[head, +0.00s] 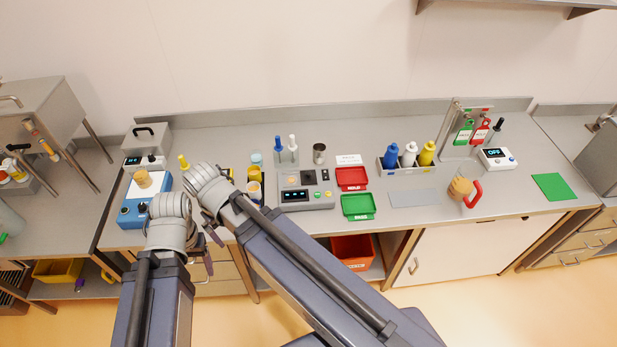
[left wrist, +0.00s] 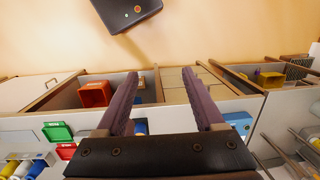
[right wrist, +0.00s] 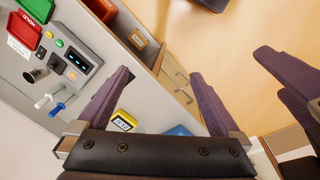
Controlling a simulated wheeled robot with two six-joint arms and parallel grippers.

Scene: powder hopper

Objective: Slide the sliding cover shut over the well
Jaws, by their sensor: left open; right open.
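A grey console (head: 308,198) with a dark display and coloured buttons stands mid-bench. It also shows at the left of the right wrist view (right wrist: 88,52). Small dark squares on its rear top may be the well and sliding cover, but I cannot tell them apart. My left gripper (left wrist: 163,78) is open and empty, pointing down past the bench front. My right gripper (right wrist: 159,75) is open and empty, left of the console; in the head view it is largely hidden by my arms. Neither gripper touches the console.
A red tray (head: 351,178) and green tray (head: 358,206) lie right of the console. A blue device (head: 133,212) is at left.

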